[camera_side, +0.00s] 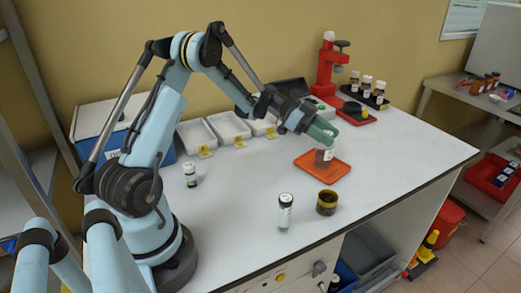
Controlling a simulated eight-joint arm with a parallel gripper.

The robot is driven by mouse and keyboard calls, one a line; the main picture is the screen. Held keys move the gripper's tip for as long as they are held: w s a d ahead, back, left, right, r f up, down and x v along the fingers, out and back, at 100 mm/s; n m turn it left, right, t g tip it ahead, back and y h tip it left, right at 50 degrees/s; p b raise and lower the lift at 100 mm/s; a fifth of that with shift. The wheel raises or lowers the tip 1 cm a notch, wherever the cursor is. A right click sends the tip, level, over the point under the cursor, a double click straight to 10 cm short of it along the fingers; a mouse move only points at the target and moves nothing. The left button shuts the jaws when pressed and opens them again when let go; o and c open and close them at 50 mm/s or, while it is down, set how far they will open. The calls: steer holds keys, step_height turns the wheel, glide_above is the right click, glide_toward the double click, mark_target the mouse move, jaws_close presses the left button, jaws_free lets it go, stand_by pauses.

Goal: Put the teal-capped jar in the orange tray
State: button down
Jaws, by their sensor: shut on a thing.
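My gripper (324,139) is above the orange tray (322,177), pointing down and to the right, and is shut on a small brown jar (325,157). The jar has a pale label and looks upright. Its cap is hidden in or blends with the green gripper fingers, so I cannot make out the cap's colour apart from them. The jar is over the back part of the tray. I cannot tell whether its base touches the tray's floor. The front of the tray is bare.
A dark amber jar (327,202) and a clear vial (285,212) stand in front of the tray. Another vial (190,175) stands left. White trays (197,137) with yellow tags line the back. A red stand (331,70) and a black bottle rack (364,95) are behind.

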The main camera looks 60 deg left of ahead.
steer(key=shift+f, duration=0.15)
steer(key=c, duration=0.6)
jaws_free()
